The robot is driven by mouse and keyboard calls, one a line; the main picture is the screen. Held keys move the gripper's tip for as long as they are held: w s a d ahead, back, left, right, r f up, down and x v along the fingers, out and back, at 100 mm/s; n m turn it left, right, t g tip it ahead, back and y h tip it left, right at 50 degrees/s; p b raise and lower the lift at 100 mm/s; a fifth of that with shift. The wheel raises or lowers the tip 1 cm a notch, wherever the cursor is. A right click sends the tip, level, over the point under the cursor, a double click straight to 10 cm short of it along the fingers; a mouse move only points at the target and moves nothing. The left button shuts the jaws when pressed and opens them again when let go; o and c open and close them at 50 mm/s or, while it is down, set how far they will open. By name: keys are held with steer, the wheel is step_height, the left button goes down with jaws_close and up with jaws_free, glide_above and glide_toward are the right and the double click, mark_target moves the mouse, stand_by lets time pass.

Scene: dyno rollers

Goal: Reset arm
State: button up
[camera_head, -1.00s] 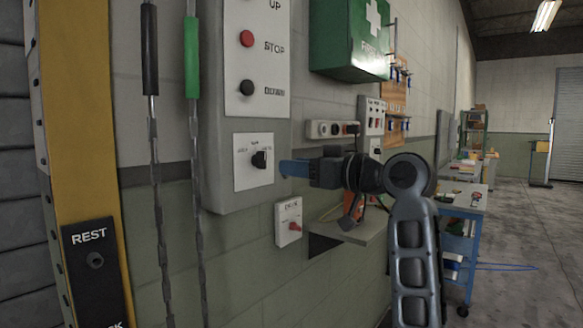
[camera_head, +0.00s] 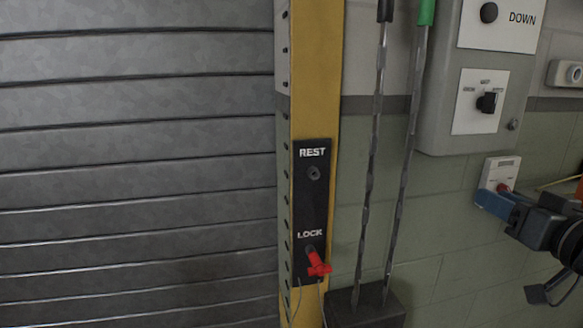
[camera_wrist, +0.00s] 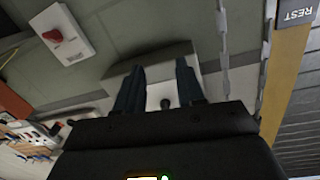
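My gripper (camera_head: 492,203) enters the head view at the lower right, its blue fingers pointing left. In the head view it overlaps the lower part of a small white box with a red switch (camera_head: 501,188). In the wrist view my gripper (camera_wrist: 158,75) shows two dark blue fingers standing apart, with nothing held between them. A pale panel with a small dark knob (camera_wrist: 166,103) shows through the gap, apparently beyond the fingers. The selector switch (camera_head: 487,102) on the grey control box (camera_head: 437,110) is above my gripper in the head view.
A roller shutter (camera_head: 140,150) fills the left. The red switch box also shows in the wrist view (camera_wrist: 62,35).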

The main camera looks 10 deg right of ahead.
steer(key=s+a+f+m+g+h, duration=0.1)
steer(key=s+a+f, duration=0.55)
steer(key=f, duration=0.35)
steer(key=s+a+f+g, duration=0.1)
steer(key=s+a+f, duration=0.5)
steer(key=s+f, duration=0.25)
steer(key=s+a+n+y, duration=0.1)
steer(key=s+a, duration=0.3)
steer(key=s, duration=0.7)
steer(key=s+a+n+y, duration=0.1)
steer(key=s+a, duration=0.3)
steer(key=s, duration=0.7)
steer(key=shift+s+f+n+g, duration=0.3)
steer(key=shift+f+n, duration=0.05)
steer(key=shift+n, duration=0.35)
